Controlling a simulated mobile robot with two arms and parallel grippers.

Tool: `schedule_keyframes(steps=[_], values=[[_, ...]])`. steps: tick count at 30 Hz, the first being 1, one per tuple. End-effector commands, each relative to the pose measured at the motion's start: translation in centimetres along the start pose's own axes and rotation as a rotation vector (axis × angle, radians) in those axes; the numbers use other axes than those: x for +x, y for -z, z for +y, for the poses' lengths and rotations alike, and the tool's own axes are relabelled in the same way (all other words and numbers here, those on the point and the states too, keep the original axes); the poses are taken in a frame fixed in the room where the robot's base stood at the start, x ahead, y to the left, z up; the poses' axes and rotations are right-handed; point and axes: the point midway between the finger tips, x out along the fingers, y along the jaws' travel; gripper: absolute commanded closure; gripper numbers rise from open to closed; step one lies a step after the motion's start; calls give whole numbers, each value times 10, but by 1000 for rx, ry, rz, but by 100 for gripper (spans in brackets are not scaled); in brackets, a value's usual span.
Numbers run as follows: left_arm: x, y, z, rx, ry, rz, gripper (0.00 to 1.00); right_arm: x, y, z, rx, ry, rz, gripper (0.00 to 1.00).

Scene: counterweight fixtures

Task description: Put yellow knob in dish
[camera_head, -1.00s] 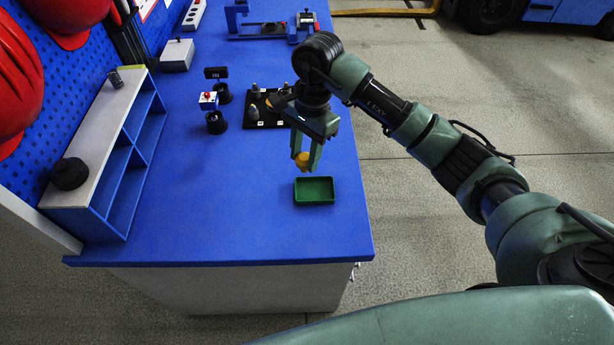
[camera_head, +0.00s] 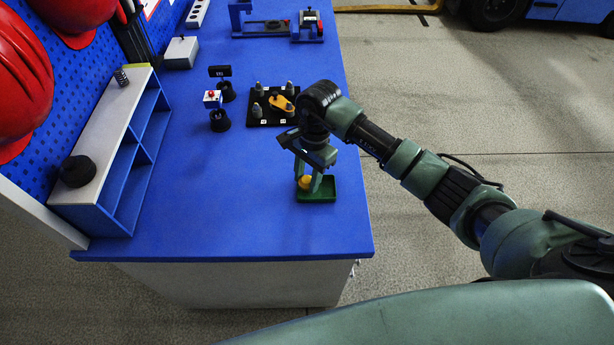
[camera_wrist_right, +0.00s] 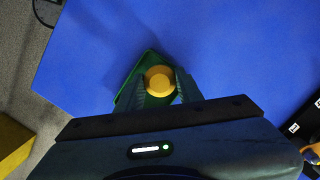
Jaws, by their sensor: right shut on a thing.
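The yellow knob (camera_head: 305,182) is between the fingers of my right gripper (camera_head: 310,184), which is shut on it. The green dish (camera_head: 322,195) is a shallow rectangular tray on the blue bench, right under the gripper. In the right wrist view the knob (camera_wrist_right: 159,80) shows as a round yellow disc between the fingertips, over the dish (camera_wrist_right: 128,95). The fingers and knob hide part of the dish. I cannot tell whether the knob touches the dish floor. My left gripper is not in view.
Behind the gripper lies a black board (camera_head: 262,117) with several grey pegs and a yellow part. Two small black stands (camera_head: 219,121) are left of it. A shelf unit (camera_head: 130,150) lines the left side. The bench front left of the dish is clear.

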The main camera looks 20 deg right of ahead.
Motion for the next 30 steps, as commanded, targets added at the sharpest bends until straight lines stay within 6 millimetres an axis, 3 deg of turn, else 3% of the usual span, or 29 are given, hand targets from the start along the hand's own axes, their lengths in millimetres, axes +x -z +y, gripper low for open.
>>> schedule_keyframes(steps=[2, 3, 5, 18, 30], values=[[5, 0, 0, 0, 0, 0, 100, 4, 1, 0, 0, 0, 1, 100], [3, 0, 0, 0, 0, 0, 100, 2, 0, 0, 0, 0, 1, 56], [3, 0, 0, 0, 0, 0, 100, 2, 0, 0, 0, 0, 1, 42], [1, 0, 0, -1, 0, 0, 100, -6, 1, -1, 0, 3, 1, 42], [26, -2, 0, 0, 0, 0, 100, -86, 1, -1, -1, 4, 4, 42]])
